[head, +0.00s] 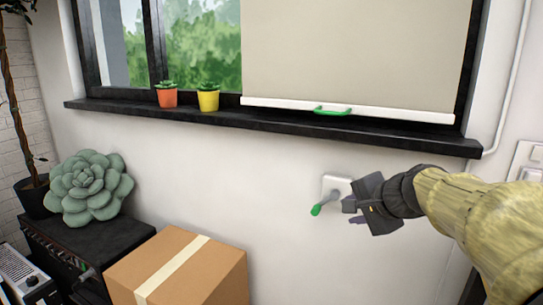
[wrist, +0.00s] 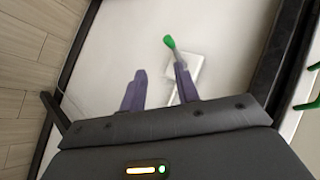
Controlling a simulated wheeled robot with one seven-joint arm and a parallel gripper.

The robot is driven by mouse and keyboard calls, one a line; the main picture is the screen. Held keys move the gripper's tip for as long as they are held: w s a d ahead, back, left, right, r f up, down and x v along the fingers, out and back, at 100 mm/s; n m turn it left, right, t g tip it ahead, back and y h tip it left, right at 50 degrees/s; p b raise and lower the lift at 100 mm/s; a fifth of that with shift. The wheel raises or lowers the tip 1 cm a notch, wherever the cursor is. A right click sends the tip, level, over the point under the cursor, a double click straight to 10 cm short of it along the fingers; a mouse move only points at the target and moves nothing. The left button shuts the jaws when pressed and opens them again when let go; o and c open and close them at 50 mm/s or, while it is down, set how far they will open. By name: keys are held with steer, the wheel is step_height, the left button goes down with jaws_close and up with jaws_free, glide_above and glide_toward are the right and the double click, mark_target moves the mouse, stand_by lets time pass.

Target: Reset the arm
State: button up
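My gripper (head: 352,213) is at the right of the head view, in front of the white wall. It also shows in the wrist view (wrist: 158,84), where its two dark fingers stand apart with nothing between them. A small white wall plate with a green-tipped lever (head: 316,209) is just left of the fingers in the head view. In the wrist view the green tip (wrist: 169,42) shows beyond the fingers, near the right one. I cannot tell whether that finger touches the lever or plate.
A black windowsill (head: 290,124) juts out above my gripper, with an orange pot (head: 167,98) and a yellow pot (head: 208,101). A beige blind (head: 355,50) with a green handle covers part of the window. A cardboard box (head: 200,272) stands lower left. A wall panel (head: 527,160) is at right.

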steer(key=s+a+f+n+g+h+p, duration=0.15)
steer(key=s+f+n+g, duration=0.35)
steer(key=s+f, duration=0.55)
steer(key=s+a+f+n+g+h, duration=0.2)
steer(key=s+f+n, duration=0.5)
steer(key=f, duration=0.7)
steer(key=w+p+v, duration=0.3)
steer(key=p+v, duration=0.9)
steer(key=w+r+p+v, duration=0.1)
steer(key=w+p+v, duration=0.2)
steer(key=p+v, duration=1)
steer(key=w+r+p+v, duration=0.1)
steer(key=w+p+v, duration=0.2)
steer(key=p+v, duration=0.9)
steer(key=shift+d+r+p, duration=0.3)
steer(key=shift+p, duration=0.15)
steer(key=shift+s, duration=0.1)
